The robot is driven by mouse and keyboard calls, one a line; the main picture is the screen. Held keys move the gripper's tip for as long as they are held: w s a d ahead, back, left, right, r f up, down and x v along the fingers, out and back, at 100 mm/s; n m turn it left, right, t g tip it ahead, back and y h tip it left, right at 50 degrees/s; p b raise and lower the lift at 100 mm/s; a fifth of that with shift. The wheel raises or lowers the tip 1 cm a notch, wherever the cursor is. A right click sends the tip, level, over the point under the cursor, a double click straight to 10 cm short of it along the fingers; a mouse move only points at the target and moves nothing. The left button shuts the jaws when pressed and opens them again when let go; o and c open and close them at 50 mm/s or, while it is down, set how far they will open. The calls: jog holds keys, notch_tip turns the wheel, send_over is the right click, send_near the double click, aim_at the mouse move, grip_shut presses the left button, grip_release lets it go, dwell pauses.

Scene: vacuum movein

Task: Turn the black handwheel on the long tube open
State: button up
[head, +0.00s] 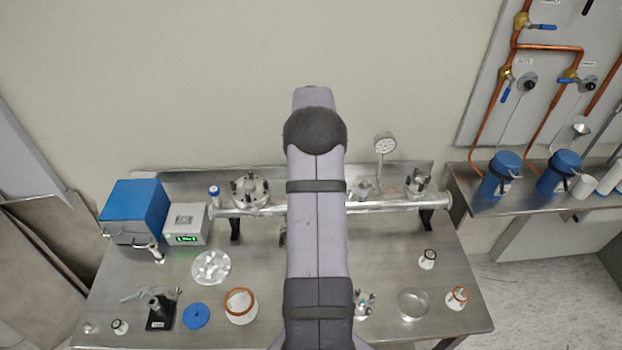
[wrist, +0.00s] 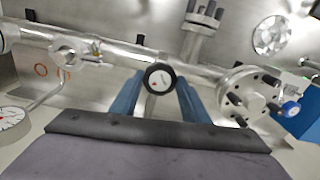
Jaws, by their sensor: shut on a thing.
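The long tube (head: 395,206) is a shiny metal pipe along the back of the bench. It also runs across the wrist view (wrist: 120,60). In the head view my arm hides the handwheel and the gripper.
A bolted flange (wrist: 248,95) and a blue-capped part (wrist: 291,108) sit close right of my gripper in the wrist view. A dial gauge (head: 385,144) rises behind the tube. A blue box (head: 136,210) and a grey display unit (head: 186,224) stand at left. Loose parts lie along the bench front.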

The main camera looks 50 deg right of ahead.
jog(key=n, duration=0.4)
jog(key=shift+r+n, duration=0.1)
jog(key=shift+n, duration=0.3)
jog(key=n, duration=0.3)
jog(key=shift+w+n, duration=0.1)
jog(key=shift+n, duration=0.2)
jog(key=n, duration=0.4)
jog(key=shift+n, duration=0.3)
jog(key=n, duration=0.3)
jog(key=shift+n, duration=0.3)
jog(key=n, duration=1.1)
jog(key=shift+n, duration=2.2)
